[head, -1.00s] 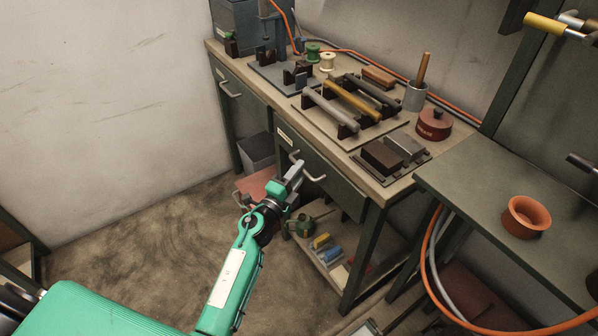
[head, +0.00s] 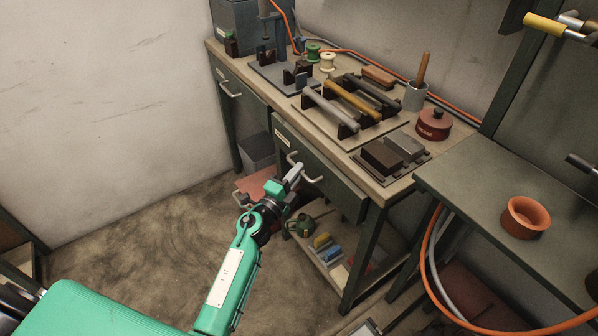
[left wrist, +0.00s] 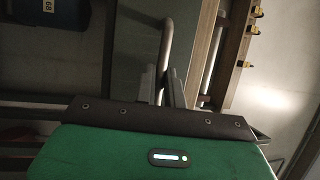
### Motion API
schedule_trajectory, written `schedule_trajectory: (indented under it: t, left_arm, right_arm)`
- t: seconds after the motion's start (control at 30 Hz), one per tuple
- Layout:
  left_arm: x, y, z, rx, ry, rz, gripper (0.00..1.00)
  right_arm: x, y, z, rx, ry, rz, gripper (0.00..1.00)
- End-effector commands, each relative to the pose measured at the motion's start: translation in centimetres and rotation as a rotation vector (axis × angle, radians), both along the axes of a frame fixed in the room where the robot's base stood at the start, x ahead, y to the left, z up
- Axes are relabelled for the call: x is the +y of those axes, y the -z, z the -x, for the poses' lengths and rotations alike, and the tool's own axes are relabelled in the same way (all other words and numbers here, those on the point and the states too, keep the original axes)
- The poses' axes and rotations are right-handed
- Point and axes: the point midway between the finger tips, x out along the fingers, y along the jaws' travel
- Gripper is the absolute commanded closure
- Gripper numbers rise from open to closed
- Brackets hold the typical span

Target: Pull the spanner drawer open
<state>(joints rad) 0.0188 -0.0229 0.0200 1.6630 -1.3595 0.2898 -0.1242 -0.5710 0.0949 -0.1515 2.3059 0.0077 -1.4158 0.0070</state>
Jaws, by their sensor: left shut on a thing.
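The drawer (head: 335,182) under the right part of the bench has a dark green front, a pale label too small to read, and a bent metal bar handle (head: 313,180). My left gripper (head: 293,174) is at this handle, shut on it. In the left wrist view the two fingers (left wrist: 162,88) stand on either side of the pale handle bar (left wrist: 166,45). The drawer front stands slightly out from the bench; its inside is hidden from this angle. My right gripper is not in view.
A second handled drawer (head: 228,82) is at the bench's left end. The bench top (head: 372,165) carries bars on stands, spools and a red tin (head: 434,124). A lower shelf (head: 338,274) holds small coloured items. Floor to the left is clear.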

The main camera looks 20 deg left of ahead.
Motion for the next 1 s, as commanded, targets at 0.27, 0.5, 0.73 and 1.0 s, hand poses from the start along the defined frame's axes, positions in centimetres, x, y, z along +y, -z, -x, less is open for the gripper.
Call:
schedule_trajectory:
  t: [0.27, 0.5, 0.73, 1.0]
  left_arm:
    - [3.3, 0.1, 4.3, 0.006, 0.000, -0.005, 1.00]
    - [7.4, 0.2, 9.5, 0.006, -0.001, -0.005, 1.00]
    - [10.9, 0.2, 14.2, 0.006, -0.001, -0.002, 1.00]
    - [13.9, 0.2, 17.9, 0.004, 0.000, -0.002, 1.00]
  right_arm:
    - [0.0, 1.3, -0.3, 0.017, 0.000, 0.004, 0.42]
    - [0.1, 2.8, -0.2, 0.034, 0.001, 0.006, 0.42]
    - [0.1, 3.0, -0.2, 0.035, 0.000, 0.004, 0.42]
    - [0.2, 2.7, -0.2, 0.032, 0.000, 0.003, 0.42]
